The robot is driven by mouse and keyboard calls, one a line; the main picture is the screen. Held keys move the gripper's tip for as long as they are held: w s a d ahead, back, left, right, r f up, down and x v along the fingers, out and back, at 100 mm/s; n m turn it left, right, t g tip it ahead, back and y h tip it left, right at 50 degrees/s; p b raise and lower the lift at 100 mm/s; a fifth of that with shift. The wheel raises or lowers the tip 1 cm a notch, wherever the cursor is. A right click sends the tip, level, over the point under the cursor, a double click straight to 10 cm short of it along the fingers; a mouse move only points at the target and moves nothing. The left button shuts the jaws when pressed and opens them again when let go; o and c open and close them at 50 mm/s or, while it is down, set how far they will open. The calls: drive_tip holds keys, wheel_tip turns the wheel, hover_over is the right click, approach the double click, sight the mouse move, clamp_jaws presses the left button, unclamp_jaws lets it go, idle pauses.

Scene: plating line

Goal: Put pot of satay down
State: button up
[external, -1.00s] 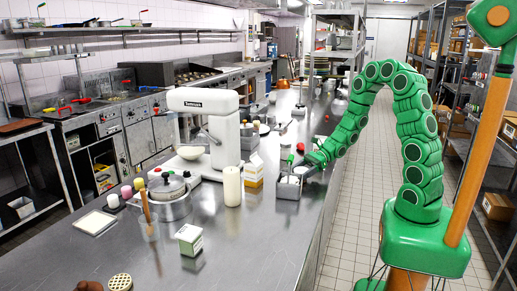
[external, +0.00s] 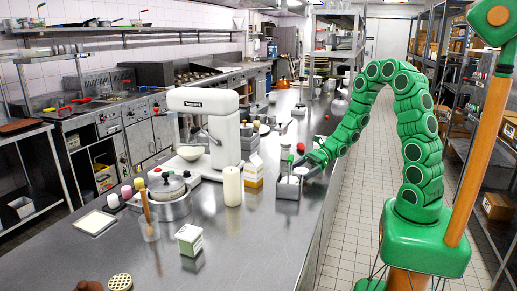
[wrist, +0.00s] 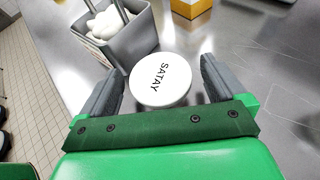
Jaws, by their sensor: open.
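The pot of satay (wrist: 150,90) shows in the wrist view as a round white lid marked SATAY, seen from above. My gripper (wrist: 161,66) has its two grey fingers spread on either side of the pot, with a visible gap at the right finger. The left finger is very close to the lid's edge; I cannot tell if it touches. The pot's lower part is hidden under its lid. In the external view my gripper (external: 306,164) is low at the right side of the steel counter (external: 255,255), and the pot cannot be made out there.
A grey bin (wrist: 133,47) with white contents stands just beyond the pot; it also shows in the external view (external: 287,191). A yellow-and-white carton (external: 256,170), a white candle-like cylinder (external: 232,187) and a white mixer (external: 222,140) stand left of it. The counter's front middle is clear.

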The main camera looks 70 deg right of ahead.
drive_tip(key=v, duration=1.1)
drive_tip(key=s+a+r+n+g+h, duration=0.1)
drive_tip(key=s+a+r+n+g, duration=0.2)
drive_tip(key=s+a+n+g, duration=0.35)
drive_tip(key=s+a+r+n+g, duration=0.2)
drive_tip(key=s+a+n+g, duration=0.1)
drive_tip(key=s+a+n, duration=0.45)
drive_tip(key=s+d+r+n+g+h, duration=0.1)
drive_tip(key=s+d+r+n+h, duration=0.1)
drive_tip(key=s+r+n+h, duration=0.3)
drive_tip(key=shift+s+r+n+h, duration=0.2)
drive_tip(key=shift+s+n+h, duration=2)
drive_tip(key=shift+n, duration=1.4)
